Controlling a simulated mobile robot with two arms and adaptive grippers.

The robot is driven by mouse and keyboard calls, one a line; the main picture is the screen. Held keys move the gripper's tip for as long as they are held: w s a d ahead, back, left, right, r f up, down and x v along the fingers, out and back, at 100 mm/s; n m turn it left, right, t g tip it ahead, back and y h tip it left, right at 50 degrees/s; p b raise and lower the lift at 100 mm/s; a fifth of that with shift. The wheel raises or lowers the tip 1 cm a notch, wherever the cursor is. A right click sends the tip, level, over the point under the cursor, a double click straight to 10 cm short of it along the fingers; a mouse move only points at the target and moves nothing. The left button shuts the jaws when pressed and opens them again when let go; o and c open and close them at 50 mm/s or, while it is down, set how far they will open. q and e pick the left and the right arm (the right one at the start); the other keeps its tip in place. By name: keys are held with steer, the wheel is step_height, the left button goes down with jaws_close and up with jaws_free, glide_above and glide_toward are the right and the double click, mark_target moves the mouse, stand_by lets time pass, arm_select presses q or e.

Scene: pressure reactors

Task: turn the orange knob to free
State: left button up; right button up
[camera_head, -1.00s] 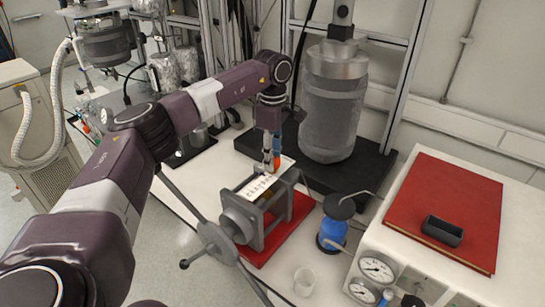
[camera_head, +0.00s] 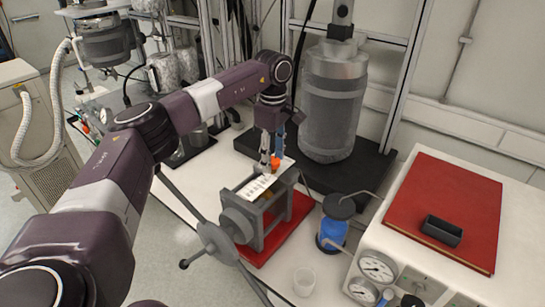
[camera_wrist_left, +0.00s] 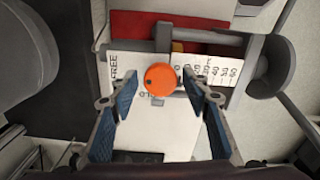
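The orange knob (camera_wrist_left: 160,79) sits on a white scale plate (camera_wrist_left: 125,130) in the left wrist view, with a small dark mark at its left edge. The word FREE is printed left of the knob, and numbers run along the right. In the head view the knob (camera_head: 275,162) shows at the far end of the white plate (camera_head: 262,186) on the grey frame. My left gripper (camera_wrist_left: 160,84) is open, its blue-padded fingers on either side of the knob with small gaps visible. It also shows over the knob in the head view (camera_head: 271,163). My right gripper is out of view.
The grey frame (camera_head: 258,222) with a handwheel (camera_head: 216,241) stands on a red mat (camera_head: 292,222). A large grey vessel (camera_head: 332,110) stands close behind. A blue-filled bottle (camera_head: 333,232), a glass beaker (camera_head: 304,281) and a gauge box (camera_head: 377,268) are to the right.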

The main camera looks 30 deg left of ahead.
mark_target(273, 160)
arm_select(q)
steer(key=shift+o, duration=0.2)
steer(key=shift+r, duration=0.1)
step_height(273, 160, up, 12)
stand_by(0.4)
steer(key=shift+f, duration=0.2)
stand_by(0.3)
